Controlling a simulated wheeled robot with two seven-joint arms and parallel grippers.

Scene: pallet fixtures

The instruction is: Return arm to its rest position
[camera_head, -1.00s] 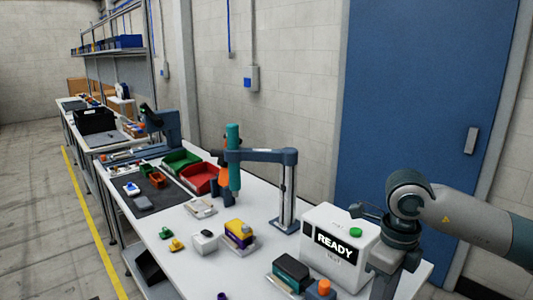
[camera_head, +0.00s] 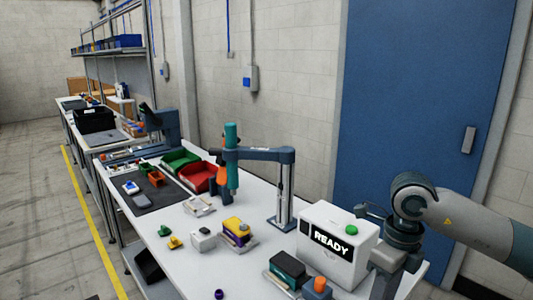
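My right arm comes in from the right edge. Its wrist bends down beside the white box, and my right gripper (camera_head: 384,287) is at the bottom edge, partly cut off. Its fingertips do not show, so I cannot tell whether it is open or shut or holds anything. My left arm and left gripper are not in view.
A post with a horizontal arm (camera_head: 284,190) and a teal hanging tool (camera_head: 232,150) stands mid-table. Green (camera_head: 178,158) and red (camera_head: 196,176) bins lie behind. A purple-yellow block (camera_head: 236,232) and a dark teal block (camera_head: 288,268) sit near the box. A blue door (camera_head: 420,100) is behind.

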